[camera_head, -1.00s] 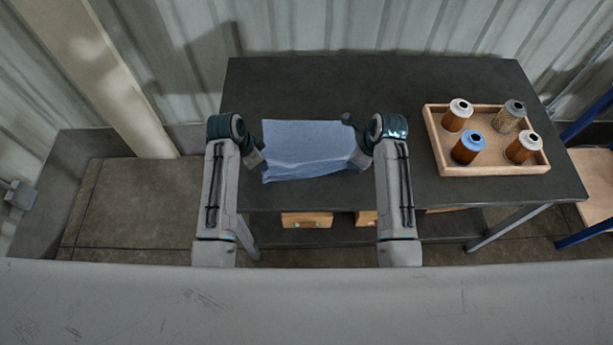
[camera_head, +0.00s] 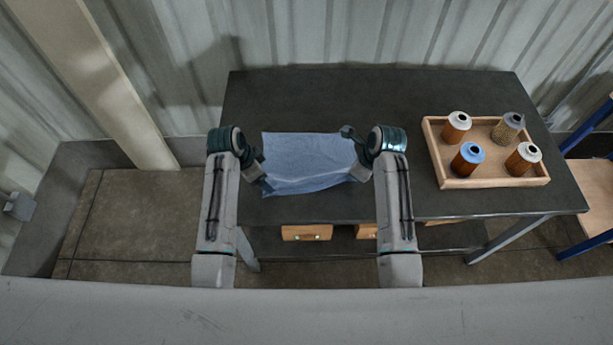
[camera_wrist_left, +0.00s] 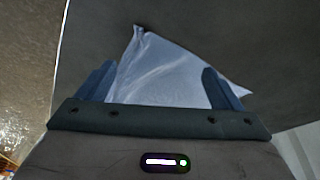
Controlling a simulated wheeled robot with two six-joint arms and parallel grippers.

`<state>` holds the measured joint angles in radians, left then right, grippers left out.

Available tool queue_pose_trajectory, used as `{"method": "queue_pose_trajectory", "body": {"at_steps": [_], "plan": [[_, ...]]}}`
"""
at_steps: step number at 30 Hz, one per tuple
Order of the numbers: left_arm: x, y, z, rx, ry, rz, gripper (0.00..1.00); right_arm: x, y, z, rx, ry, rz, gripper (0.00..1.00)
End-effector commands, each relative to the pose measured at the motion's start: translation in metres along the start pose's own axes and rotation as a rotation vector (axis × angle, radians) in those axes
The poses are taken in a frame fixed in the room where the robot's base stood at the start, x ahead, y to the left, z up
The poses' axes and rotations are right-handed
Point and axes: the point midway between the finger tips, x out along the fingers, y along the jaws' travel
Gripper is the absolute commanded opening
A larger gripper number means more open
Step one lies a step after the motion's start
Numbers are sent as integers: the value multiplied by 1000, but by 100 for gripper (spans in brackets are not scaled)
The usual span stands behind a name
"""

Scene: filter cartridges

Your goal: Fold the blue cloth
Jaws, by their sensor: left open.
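The blue cloth (camera_head: 308,160) lies on the dark table top near its front edge, between my two arms. It looks wrinkled, with a crease along its front part. My left gripper (camera_head: 263,183) is at the cloth's front left corner. In the left wrist view its fingers (camera_wrist_left: 160,85) are wide apart, with the cloth (camera_wrist_left: 165,72) showing between and beyond them. I cannot tell whether they touch it. My right gripper (camera_head: 358,172) is at the cloth's right edge, partly hidden by its own wrist. Its finger gap does not show.
A wooden tray (camera_head: 455,183) with several filter cartridges, one with a blue top (camera_head: 468,158), stands on the right of the table (camera_head: 300,95). The table's back and left are clear. Wooden boxes (camera_head: 306,232) sit on the shelf below. A corrugated wall is behind.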

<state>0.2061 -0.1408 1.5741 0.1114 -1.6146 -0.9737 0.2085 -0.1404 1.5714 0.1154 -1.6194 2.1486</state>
Motion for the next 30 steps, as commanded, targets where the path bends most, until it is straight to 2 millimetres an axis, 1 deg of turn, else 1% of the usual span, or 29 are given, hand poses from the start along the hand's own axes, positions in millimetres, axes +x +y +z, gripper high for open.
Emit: {"method": "queue_pose_trajectory", "body": {"at_steps": [21, 25, 30], "plan": [[-53, 0, -8, 0, -121, 1, 87, -68, 0, 21, 0, 0, 0, 0], [-59, 0, -8, 0, -141, 0, 87, -76, 0, 24, 0, 0, 0, 0], [-59, 0, -8, 0, -150, 0, 87, -78, 0, 24, 0, 0, 0, 0]]}}
